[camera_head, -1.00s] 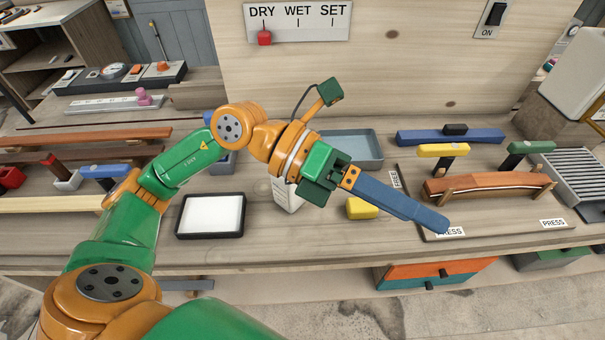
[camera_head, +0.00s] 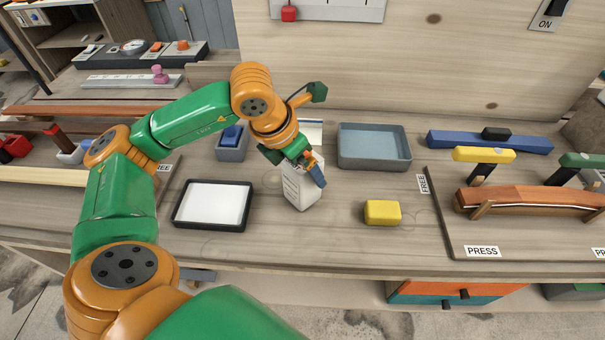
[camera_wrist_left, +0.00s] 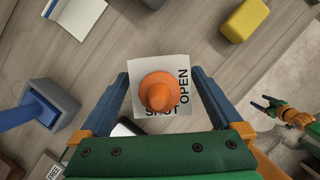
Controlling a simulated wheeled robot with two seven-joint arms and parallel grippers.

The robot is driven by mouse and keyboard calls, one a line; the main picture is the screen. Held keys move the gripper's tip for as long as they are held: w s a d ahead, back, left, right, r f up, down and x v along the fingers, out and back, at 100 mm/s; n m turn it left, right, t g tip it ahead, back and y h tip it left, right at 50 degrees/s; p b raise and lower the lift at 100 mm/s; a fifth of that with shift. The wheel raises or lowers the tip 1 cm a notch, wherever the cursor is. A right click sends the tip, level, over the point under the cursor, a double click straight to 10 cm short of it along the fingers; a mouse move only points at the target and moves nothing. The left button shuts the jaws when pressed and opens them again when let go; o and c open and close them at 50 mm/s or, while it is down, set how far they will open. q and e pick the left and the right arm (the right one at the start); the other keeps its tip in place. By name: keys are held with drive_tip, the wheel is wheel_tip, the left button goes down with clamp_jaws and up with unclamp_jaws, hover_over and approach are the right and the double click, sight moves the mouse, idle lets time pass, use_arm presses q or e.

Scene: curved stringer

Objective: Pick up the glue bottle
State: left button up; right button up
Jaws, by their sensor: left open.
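The glue bottle (camera_head: 298,190) is white with printing on its side and stands upright on the bench, partly covered by my left gripper (camera_head: 314,172) in the head view. In the left wrist view I look down on its orange cap (camera_wrist_left: 159,91), with a white surface lettered OPEN and SHUT around it. My left gripper (camera_wrist_left: 163,88) is open, its blue fingers on either side of the cap, apart from it in that view. My right gripper (camera_wrist_left: 264,103) shows small at the right of the left wrist view, its blue fingers apart and nothing between them.
A yellow block (camera_head: 382,212) lies right of the bottle. A black-rimmed tray (camera_head: 177,219) with a white inside lies to the left. A grey-blue tray (camera_head: 374,165) and a small grey holder (camera_head: 231,153) stand behind. A pressing board (camera_head: 450,243) lies farther right.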

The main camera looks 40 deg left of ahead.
use_arm(q)
drive_tip(key=shift+r, duration=0.1)
clamp_jaws()
